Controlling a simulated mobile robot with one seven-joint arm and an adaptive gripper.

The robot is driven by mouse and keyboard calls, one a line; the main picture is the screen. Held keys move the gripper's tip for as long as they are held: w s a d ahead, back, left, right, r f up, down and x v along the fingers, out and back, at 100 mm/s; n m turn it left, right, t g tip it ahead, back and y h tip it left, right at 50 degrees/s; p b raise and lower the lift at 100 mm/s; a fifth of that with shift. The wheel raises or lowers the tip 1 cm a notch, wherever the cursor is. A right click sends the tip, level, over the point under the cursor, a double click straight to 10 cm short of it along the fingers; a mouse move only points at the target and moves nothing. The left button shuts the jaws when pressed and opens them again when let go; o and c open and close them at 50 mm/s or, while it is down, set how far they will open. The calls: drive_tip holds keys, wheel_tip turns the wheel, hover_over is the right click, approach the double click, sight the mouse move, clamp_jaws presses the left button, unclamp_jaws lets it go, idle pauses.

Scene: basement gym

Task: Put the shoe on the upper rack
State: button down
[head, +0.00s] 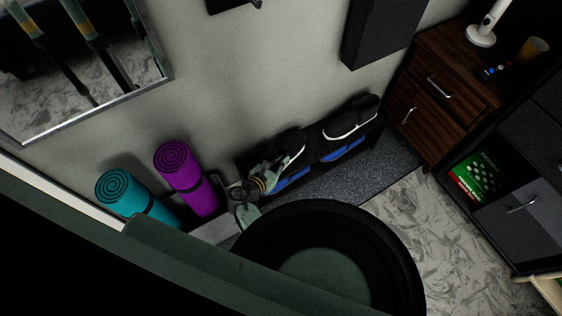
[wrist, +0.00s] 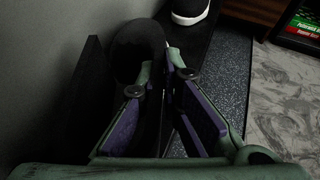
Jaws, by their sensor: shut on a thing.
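A black shoe with a white sole edge (head: 291,145) is at the left part of the black rack (head: 314,153), over its upper shelf. My gripper (head: 270,175) is at the shoe's near left end and is shut on it. In the wrist view, the dark shoe (wrist: 138,50) runs between my purple-padded fingers (wrist: 160,88), its far end on the left. I cannot tell whether its sole touches the shelf. The upper shelf (wrist: 192,48) shows beside it in the wrist view.
More black shoes with white soles (head: 350,119) stand on the upper shelf's right end. Blue shoes (head: 343,150) are below. Purple (head: 186,178) and teal (head: 136,197) rolled mats stand left of the rack. A wooden cabinet (head: 440,92) is at right. A wall is behind the rack.

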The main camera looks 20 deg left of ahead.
drive_tip(key=shift+f+b, duration=0.35)
drive_tip(key=shift+f, duration=0.1)
idle(0.4)
drive_tip(key=c, duration=1.7)
unclamp_jaws()
